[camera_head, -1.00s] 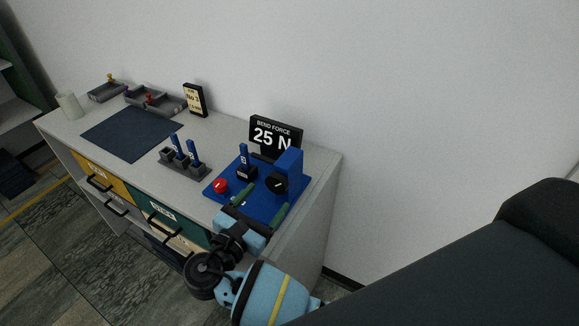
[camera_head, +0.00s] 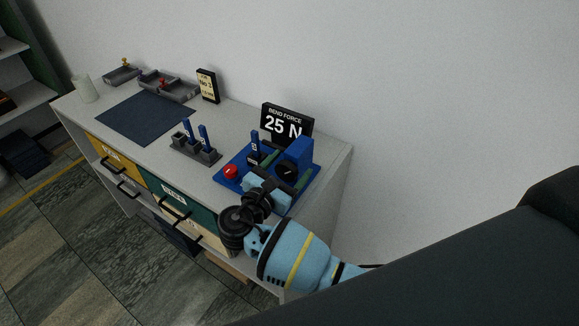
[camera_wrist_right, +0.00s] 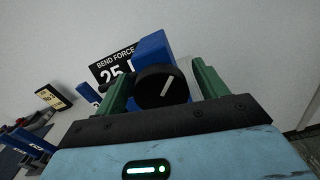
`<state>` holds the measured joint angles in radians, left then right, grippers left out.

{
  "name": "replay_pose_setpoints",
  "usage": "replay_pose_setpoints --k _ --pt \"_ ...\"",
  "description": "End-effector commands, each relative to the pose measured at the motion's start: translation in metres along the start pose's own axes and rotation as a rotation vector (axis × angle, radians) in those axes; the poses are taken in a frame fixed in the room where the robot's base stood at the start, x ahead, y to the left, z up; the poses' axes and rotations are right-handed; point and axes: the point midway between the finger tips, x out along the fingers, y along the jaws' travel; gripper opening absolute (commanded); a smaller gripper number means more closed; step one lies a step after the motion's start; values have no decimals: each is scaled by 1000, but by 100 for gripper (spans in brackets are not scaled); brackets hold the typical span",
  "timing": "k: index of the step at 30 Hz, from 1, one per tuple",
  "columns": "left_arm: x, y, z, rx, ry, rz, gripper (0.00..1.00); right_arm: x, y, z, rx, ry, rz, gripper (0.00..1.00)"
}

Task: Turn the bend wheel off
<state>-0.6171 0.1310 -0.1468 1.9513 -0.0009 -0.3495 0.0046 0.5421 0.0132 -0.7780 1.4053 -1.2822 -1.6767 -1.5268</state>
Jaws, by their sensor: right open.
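The bend wheel (camera_head: 286,171) is a black round knob with a white line, on the front of a blue block (camera_head: 300,151) on the blue base. In the right wrist view the wheel (camera_wrist_right: 153,90) faces me, its line tilted up to the right. My right gripper (camera_head: 287,172) is open, with a green finger on each side of the wheel. The black sign (camera_head: 286,124) behind reads "BEND FORCE 25 N". My left gripper is not in view.
A red button (camera_head: 231,172) and a blue upright piece (camera_head: 254,145) are left of the wheel. A grey rack (camera_head: 190,153) with blue pieces, a dark mat (camera_head: 145,118) and grey trays (camera_head: 168,86) are further left. The wall is close behind the bench.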

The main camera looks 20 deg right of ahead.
Motion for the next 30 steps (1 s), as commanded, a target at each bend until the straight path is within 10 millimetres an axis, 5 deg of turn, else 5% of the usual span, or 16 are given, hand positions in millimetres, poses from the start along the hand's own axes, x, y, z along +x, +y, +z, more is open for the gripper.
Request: replay_pose_setpoints --k 10,20,30 --pt "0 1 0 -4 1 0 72 4 0 -1 -1 1 -1 70" --pt "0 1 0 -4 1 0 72 4 0 0 -1 1 -1 27" --pt "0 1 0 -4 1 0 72 4 0 0 -167 1 -1 27"
